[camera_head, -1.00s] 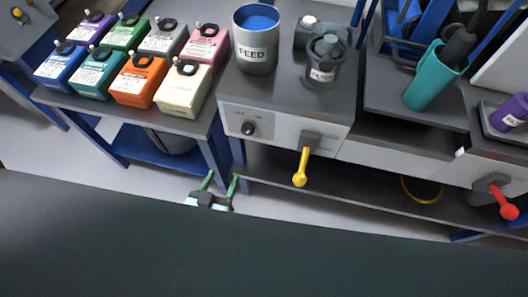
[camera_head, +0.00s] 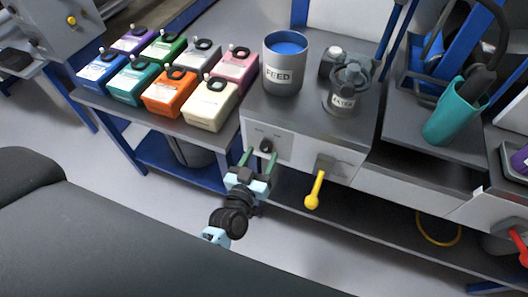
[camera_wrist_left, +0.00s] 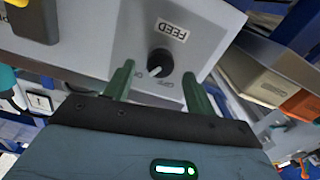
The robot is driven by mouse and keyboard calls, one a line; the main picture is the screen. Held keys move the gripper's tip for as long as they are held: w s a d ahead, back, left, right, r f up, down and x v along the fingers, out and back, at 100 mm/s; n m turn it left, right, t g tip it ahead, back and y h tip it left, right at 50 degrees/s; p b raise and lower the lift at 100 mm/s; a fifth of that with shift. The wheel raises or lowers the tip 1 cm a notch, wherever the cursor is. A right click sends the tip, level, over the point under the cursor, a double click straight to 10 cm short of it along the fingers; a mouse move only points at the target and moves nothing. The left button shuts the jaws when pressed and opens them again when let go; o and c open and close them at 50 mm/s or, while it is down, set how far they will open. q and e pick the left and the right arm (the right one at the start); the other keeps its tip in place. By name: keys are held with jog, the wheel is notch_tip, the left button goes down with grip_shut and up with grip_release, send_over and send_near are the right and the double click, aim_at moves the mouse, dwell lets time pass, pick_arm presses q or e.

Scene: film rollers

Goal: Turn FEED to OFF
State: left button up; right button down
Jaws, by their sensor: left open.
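The FEED knob (camera_head: 266,146) is a small black rotary knob with a white pointer line on the light grey front panel (camera_head: 284,149). In the left wrist view the knob (camera_wrist_left: 160,62) sits below a FEED label (camera_wrist_left: 172,30), with markings beside it that are too small to read surely. My left gripper (camera_head: 259,160) is open, its two green fingers pointing at the panel. In the wrist view the fingertips (camera_wrist_left: 157,72) lie either side of the knob, apart from it. My right gripper is not in view.
A yellow-handled lever (camera_head: 314,190) hangs from the panel right of the knob. A blue-filled FEED container (camera_head: 284,81) and a grey vessel (camera_head: 345,100) stand on top. Several coloured boxes (camera_head: 170,93) stand left. A red lever (camera_head: 519,248) is far right.

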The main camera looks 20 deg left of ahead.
pick_arm(q)
jog(key=shift+w+f, duration=0.1)
jog(key=shift+w, duration=0.8)
jog(key=shift+w+b, duration=0.3)
jog(key=c, duration=1)
jog(key=shift+o, duration=0.2)
